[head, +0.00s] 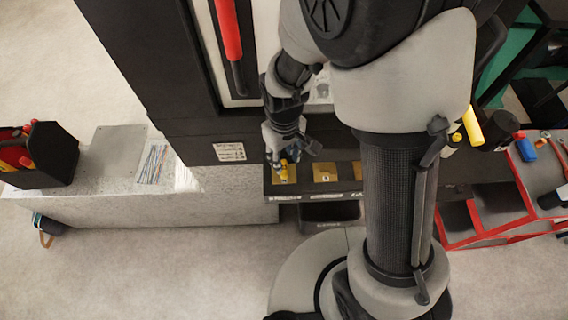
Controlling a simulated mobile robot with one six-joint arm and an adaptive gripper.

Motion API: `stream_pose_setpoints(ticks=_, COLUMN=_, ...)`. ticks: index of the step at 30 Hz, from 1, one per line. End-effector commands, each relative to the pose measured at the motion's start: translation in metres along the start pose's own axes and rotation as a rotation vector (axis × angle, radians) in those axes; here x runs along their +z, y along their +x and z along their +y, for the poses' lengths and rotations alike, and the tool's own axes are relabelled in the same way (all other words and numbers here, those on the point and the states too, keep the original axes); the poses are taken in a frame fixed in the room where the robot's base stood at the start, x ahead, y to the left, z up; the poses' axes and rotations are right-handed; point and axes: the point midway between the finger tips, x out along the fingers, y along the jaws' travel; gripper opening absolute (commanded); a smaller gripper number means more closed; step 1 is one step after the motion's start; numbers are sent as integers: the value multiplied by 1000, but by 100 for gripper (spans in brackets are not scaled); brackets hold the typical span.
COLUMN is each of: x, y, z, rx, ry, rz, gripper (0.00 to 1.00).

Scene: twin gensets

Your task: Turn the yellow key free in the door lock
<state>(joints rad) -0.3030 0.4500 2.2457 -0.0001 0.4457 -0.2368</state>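The yellow key (284,171) stands at the leftmost of several brass-coloured lock plates in a dark ledge below the cabinet. My gripper (283,160) points down right over the key, its fingertips at or just above the key's top. The fingers cover part of the key, and the view is too small to tell whether they grip it. The door that the lock belongs to cannot be made out for certain.
Another brass plate (325,173) lies right of the key. A red-handled bar (228,35) is on the dark cabinet above. A grey concrete block (110,185) with a dark tool box (45,155) is at left. A red-edged shelf unit (490,215) stands at right.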

Motion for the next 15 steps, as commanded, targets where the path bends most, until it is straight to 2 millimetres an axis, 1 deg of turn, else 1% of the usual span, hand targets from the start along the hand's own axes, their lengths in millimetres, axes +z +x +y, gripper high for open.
stream_pose_setpoints(ticks=3, x=0, y=2, z=0, rx=0, ry=182, rz=0, gripper=37)
stream_pose_setpoints(ticks=11, x=0, y=6, z=0, rx=0, ry=593, rz=0, gripper=37)
stream_pose_setpoints(ticks=12, x=0, y=18, z=0, rx=0, ry=581, rz=-1, gripper=37)
stream_pose_setpoints(ticks=15, x=0, y=34, z=0, rx=0, ry=577, rz=-1, gripper=37)
